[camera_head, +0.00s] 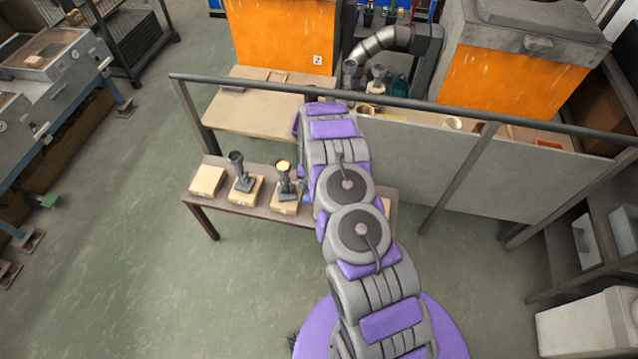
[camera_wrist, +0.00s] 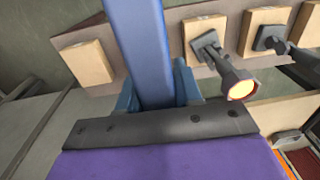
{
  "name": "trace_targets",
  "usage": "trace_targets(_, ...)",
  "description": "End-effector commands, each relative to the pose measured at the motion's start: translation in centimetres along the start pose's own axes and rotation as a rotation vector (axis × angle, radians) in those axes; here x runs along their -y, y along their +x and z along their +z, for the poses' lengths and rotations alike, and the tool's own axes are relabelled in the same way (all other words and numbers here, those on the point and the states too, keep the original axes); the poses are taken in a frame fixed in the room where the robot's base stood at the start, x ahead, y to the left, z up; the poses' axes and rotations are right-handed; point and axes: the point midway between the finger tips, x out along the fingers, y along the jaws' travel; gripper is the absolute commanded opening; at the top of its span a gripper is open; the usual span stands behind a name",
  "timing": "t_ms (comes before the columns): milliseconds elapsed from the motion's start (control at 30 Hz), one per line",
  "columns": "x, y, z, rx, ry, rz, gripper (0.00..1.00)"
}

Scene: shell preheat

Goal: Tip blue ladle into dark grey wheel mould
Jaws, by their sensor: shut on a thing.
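In the wrist view my gripper (camera_wrist: 156,92) is shut on the long blue handle of the blue ladle (camera_wrist: 142,40). The handle runs up out of the top of the picture, so the bowl is hidden there. A dark grey mould with a flared cup (camera_wrist: 234,84) stands on a pale block beside the handle, apart from it; its cup glows orange. A second dark grey mould (camera_wrist: 270,40) stands on the neighbouring block. In the head view the glowing mould (camera_head: 284,182) is left of my arm and the other mould (camera_head: 238,170) further left. I cannot tell which is the wheel mould.
The moulds stand on a narrow brown bench (camera_head: 203,209) with a bare pale block (camera_head: 207,180) at its left end. A grey rail (camera_head: 235,83) and a pale panel (camera_head: 520,180) stand behind. Open green floor (camera_head: 130,260) lies at the left.

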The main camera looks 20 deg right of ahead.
Motion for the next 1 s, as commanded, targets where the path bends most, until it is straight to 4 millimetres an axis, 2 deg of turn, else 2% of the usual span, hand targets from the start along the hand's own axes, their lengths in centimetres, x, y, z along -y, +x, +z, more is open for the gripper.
trace_targets(333, -2.1, 0.3, -1.5, 0.011, 0.009, -0.053, 0.00)
trace_targets(733, 0.1, 0.2, 0.0, -0.001, 0.003, -0.060, 0.00)
trace_targets(1000, -1.0, 0.2, -1.0, 0.004, 0.008, -0.093, 0.00)
